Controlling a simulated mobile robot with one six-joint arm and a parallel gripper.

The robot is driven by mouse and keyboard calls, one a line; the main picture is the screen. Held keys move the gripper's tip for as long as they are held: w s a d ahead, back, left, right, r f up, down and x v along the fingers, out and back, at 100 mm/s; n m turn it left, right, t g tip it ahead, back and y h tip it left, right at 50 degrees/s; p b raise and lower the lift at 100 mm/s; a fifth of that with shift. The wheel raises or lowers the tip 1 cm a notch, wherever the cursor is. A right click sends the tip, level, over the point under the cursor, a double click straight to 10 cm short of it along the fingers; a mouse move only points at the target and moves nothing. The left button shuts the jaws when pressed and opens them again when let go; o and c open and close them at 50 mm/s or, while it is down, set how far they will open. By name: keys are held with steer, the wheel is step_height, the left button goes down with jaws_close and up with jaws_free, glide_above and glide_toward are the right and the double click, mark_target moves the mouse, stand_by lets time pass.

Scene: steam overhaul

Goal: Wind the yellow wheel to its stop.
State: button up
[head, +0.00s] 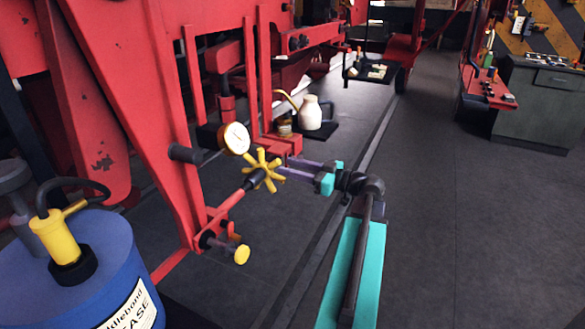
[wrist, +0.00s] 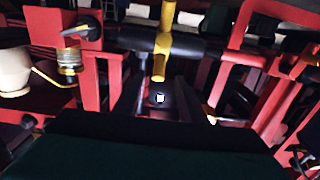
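The yellow wheel (head: 262,170) has several stubby spokes and sits on a dark shaft at the end of a red arm, in the middle of the head view. In the wrist view a yellow spoke (wrist: 159,66) stands upright ahead of the gap between my fingers. My gripper (head: 286,168) reaches in from the right, its purple fingers close to the wheel's right side. In the wrist view the dark fingers of my gripper (wrist: 160,85) stand apart with nothing clamped between them. I cannot tell whether they touch the wheel.
A round white gauge (head: 235,138) sits just above left of the wheel. A yellow knob (head: 242,254) is below it. A blue drum (head: 80,275) with a yellow pump stands at left. A cream jug (head: 311,113) stands behind. Open floor (head: 450,230) lies to the right.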

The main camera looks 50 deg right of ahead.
mark_target(276, 164)
steer(key=shift+w, duration=0.2)
steer(key=shift+p+x, duration=1.05)
steer(key=shift+x, duration=0.1)
steer(key=shift+p+x, duration=0.95)
steer(key=shift+x, duration=0.6)
jaws_close()
steer(key=shift+f, duration=0.15)
steer(key=shift+s+d+f+b, duration=0.1)
steer(key=shift+s+f+b, duration=0.3)
steer(key=shift+f+b, duration=0.7)
steer(key=shift+s+d+f+b, duration=0.1)
steer(key=shift+s+f+b, duration=0.45)
steer(key=shift+b, duration=0.9)
steer(key=shift+w+f, duration=0.1)
steer(key=shift+w, duration=0.1)
